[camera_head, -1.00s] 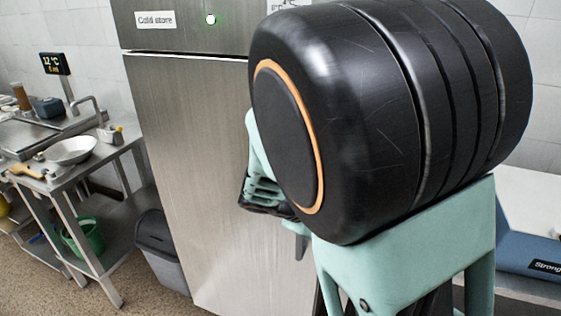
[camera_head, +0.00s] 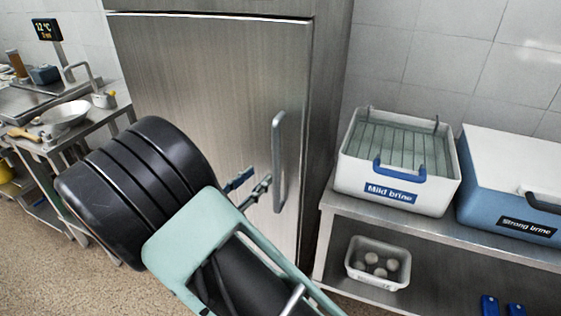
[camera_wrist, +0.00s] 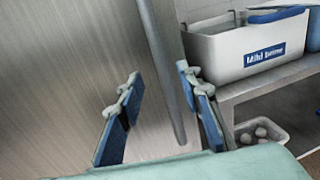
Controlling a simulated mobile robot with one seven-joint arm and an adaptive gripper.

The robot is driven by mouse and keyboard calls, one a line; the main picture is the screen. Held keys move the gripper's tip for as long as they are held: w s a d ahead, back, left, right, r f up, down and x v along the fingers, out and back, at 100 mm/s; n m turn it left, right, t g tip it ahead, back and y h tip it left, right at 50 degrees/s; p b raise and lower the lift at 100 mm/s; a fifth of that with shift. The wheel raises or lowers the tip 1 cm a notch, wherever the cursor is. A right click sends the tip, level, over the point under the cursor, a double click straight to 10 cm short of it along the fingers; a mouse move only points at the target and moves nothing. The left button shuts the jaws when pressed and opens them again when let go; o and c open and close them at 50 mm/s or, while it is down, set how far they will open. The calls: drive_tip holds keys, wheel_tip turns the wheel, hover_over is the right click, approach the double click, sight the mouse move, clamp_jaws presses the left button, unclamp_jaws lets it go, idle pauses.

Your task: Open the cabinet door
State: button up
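The cabinet door (camera_head: 200,100) is a tall brushed-steel panel and looks shut in the head view. Its vertical bar handle (camera_head: 279,160) is near the door's right edge. My gripper (camera_head: 251,190) is just left of the handle's lower part, with its two blue-padded fingers apart. In the wrist view my gripper (camera_wrist: 160,105) is open, and the handle (camera_wrist: 166,70) runs down between the fingers, closer to the right one. I cannot tell whether either finger touches it. My arm hides the lower left of the door in the head view.
Right of the cabinet, a steel shelf (camera_head: 330,205) carries a white "Mild brine" box (camera_head: 350,180) and a blue "Strong brine" box (camera_head: 490,205). A small tub (camera_head: 378,277) sits on the lower shelf. A sink bench (camera_head: 85,125) stands at left. Floor at lower left is clear.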

sight(274, 163)
drive_tip(key=x, duration=0.9)
drive_tip(key=shift+w+d+p, duration=0.2)
drive_tip(key=shift+p, duration=0.2)
drive_tip(key=shift+c, duration=0.2)
clamp_jaws()
